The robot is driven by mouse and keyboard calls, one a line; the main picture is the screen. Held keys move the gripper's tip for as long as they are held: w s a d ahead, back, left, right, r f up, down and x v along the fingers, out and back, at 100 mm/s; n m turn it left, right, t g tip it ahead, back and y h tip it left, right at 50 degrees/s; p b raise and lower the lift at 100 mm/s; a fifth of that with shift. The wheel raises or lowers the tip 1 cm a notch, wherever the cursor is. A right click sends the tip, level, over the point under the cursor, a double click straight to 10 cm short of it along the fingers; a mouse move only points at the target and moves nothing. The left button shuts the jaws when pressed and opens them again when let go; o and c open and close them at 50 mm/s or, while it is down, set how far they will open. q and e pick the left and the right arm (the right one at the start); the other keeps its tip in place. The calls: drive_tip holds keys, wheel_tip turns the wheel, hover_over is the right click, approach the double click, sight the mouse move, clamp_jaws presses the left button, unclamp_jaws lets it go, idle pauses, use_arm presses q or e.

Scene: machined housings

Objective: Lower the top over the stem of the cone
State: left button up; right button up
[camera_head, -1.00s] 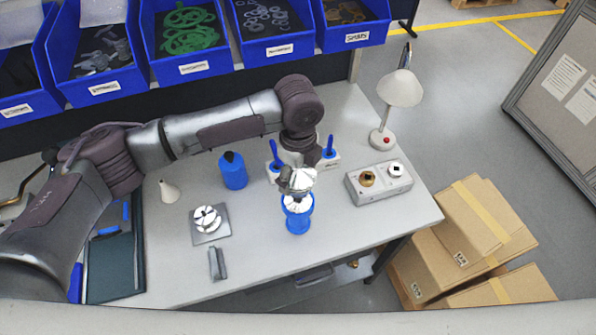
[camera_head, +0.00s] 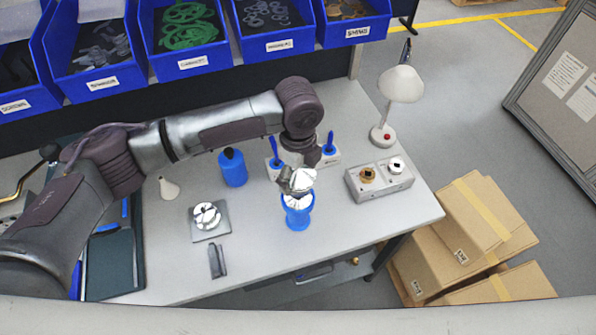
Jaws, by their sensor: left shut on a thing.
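My left gripper (camera_head: 287,184) comes down from above and is shut on a whitish metal part (camera_head: 303,180), likely the top. It holds this part directly over a blue cup-shaped holder (camera_head: 298,218) at the front middle of the table. A pale, ridged part (camera_head: 297,202), likely the cone, sits in the mouth of the holder. The stem is hidden behind the held part and the gripper. I cannot tell whether the two parts touch. My right gripper is not in view.
A blue bottle (camera_head: 232,168), a small white cone-shaped bottle (camera_head: 168,188) and a white disc on a grey plate (camera_head: 222,231) stand to the left. A grey box with two sockets (camera_head: 360,191) and a lamp (camera_head: 401,86) stand right. Blue bins (camera_head: 190,63) line the back.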

use_arm(q)
drive_tip(key=shift+f+b, duration=1)
drive_tip(key=shift+f, duration=1.4)
idle(0.8)
drive_tip(key=o, duration=1.2)
wheel_tip(320, 180, up, 12)
drive_tip(key=shift+f, duration=0.1)
